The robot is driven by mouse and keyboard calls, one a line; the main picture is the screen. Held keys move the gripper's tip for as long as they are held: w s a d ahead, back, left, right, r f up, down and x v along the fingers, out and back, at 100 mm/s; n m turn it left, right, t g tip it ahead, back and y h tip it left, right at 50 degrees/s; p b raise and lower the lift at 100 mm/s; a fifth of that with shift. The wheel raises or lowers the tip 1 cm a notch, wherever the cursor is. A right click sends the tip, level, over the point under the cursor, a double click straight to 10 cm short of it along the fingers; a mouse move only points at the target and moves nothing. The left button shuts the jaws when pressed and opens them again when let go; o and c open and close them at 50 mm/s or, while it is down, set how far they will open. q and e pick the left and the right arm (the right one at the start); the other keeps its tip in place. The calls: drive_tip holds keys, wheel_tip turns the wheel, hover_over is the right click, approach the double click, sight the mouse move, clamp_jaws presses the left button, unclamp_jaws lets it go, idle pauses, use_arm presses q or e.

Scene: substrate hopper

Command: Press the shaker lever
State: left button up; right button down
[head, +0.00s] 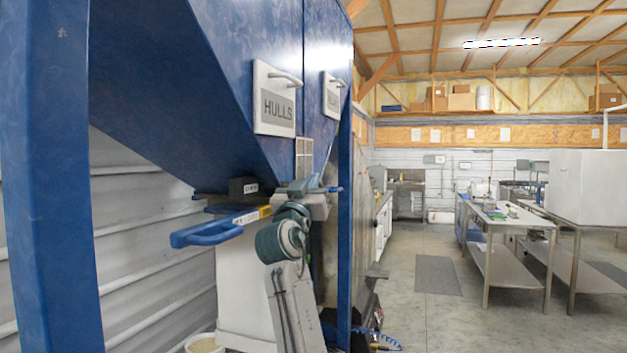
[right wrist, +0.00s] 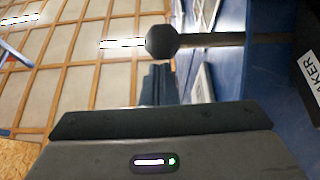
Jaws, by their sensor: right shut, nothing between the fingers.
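A black box with a pale label (head: 243,189) sits under the sloping blue hopper in the head view. In the right wrist view its label reads "...AKER" at the right edge (right wrist: 310,72). The shaker lever shows there as a rod ending in a round black knob (right wrist: 162,41). My right gripper (head: 306,186) is to the right of the box in the head view, its fingers small and hard to make out. In the right wrist view its shut, empty fingers (right wrist: 158,80) appear just below the knob; I cannot tell whether they touch it. My left gripper is out of view.
A blue handle (head: 207,233) with a yellow label juts out left below the box. The blue hopper (head: 215,110) carries a "HULLS" plate (head: 275,98). A blue post (head: 45,180) stands at left. Steel tables (head: 505,225) and open floor lie at right.

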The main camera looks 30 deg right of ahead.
drive_tip(key=s+a+r, duration=0.1)
drive_tip(key=s+a, duration=0.6)
drive_tip(key=s, duration=0.6)
drive_tip(key=shift+w, duration=0.1)
drive_tip(key=w+d+r+n+g+y+p, duration=0.1)
drive_tip(key=w+r+g+y+p, duration=0.1)
drive_tip(key=w+p, duration=0.6)
drive_tip(key=y+p, duration=0.1)
drive_tip(key=p, duration=0.1)
drive_tip(key=shift+w+r+p, duration=0.3)
drive_tip(key=shift+w+r, duration=0.05)
